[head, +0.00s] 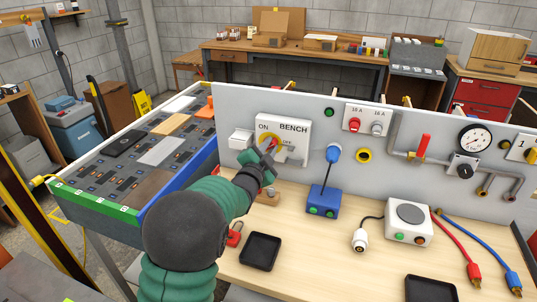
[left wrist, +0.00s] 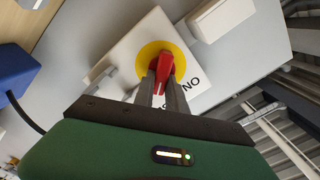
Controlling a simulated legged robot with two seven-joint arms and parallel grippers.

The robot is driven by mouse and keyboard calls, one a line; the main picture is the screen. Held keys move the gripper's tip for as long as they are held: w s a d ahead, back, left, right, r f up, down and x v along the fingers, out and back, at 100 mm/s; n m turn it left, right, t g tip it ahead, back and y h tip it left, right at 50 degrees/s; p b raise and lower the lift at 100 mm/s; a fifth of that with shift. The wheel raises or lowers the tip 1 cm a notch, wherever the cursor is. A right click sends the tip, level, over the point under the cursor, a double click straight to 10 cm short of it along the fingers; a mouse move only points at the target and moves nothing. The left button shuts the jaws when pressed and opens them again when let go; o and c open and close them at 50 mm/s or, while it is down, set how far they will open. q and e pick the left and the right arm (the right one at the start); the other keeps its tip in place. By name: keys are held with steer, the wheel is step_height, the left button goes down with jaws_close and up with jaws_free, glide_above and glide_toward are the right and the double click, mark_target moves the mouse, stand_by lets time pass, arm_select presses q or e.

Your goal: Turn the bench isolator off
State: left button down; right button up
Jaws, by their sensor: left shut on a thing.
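The bench isolator (head: 297,130) is a white box on the grey upright panel, marked ON, OFF and BENCH. It has a yellow disc (left wrist: 150,50) with a red rotary handle (left wrist: 163,62) at its centre. My left gripper (head: 262,156) is at the isolator, its fingers (left wrist: 163,85) shut on the red handle in the left wrist view. In the head view the gripper hides part of the handle and disc, so I cannot tell exactly which mark the handle points to. My right gripper is not in view.
A white box (head: 240,139) sits left of the isolator. The bench front middle is clear.

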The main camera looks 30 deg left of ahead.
arm_select(q)
steer(key=shift+d+f+m+b, duration=0.1)
steer(key=shift+f+m+b, duration=0.15)
steer(key=shift+m+b, duration=0.85)
steer(key=shift+d+f+m+b, duration=0.1)
steer(key=shift+f+m+b, duration=0.1)
steer(key=shift+m+b, duration=0.95)
steer(key=shift+d+f+m+b, duration=0.1)
steer(key=shift+f+m+b, duration=0.15)
steer(key=shift+m+b, duration=0.85)
steer(key=shift+f+m+p, duration=0.1)
steer(key=shift+m+p, duration=0.3)
steer(key=shift+m, duration=0.25)
steer(key=c, duration=1.6)
jaws_free()
steer(key=shift+o, duration=1.2)
steer(key=shift+r, duration=0.2)
